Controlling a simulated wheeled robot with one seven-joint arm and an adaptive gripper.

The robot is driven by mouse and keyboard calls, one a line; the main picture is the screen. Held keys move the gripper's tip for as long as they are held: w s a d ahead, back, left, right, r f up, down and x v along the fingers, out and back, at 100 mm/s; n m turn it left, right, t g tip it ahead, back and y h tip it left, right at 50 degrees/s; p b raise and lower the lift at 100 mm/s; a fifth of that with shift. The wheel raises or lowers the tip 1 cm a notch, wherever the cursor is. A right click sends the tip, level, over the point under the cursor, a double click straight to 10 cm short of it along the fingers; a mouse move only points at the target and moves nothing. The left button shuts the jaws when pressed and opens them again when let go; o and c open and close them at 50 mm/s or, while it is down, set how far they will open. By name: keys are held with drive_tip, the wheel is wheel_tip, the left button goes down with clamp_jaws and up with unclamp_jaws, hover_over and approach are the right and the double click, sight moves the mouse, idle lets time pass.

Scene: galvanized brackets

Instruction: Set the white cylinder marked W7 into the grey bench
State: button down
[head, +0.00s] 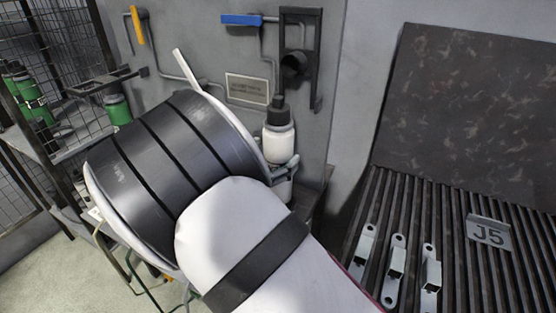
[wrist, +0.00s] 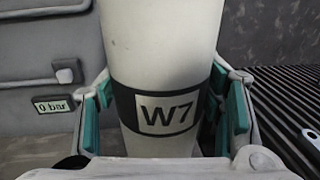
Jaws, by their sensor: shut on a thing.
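The white cylinder marked W7 (wrist: 165,60) fills the middle of the wrist view, with its black label band facing the camera. My gripper (wrist: 165,115) is shut on it, with teal pads on both sides. In the head view the white cylinder (head: 279,143) stands roughly upright with a black top, partly hidden by my arm. My gripper (head: 283,168) shows only in part there. A grey bench edge (head: 318,188) shows behind and below the cylinder, mostly hidden. I cannot tell whether the cylinder touches it.
A black wall frame with a round fitting (head: 294,66) is just above the cylinder. Blue (head: 241,20) and yellow (head: 137,25) handles and pipes are on the wall. Three galvanized brackets (head: 396,268) and a J5 plate (head: 489,234) lie on the slatted surface at right. Green cylinders (head: 117,109) stand at left.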

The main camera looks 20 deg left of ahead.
drive_tip(key=shift+f+b, duration=1.3)
drive_tip(key=shift+f, duration=1.2)
drive_tip(key=shift+c, duration=1.8)
unclamp_jaws()
drive_tip(key=shift+f, duration=0.25)
drive_tip(key=v, duration=1.2)
drive_tip(key=shift+r, duration=0.15)
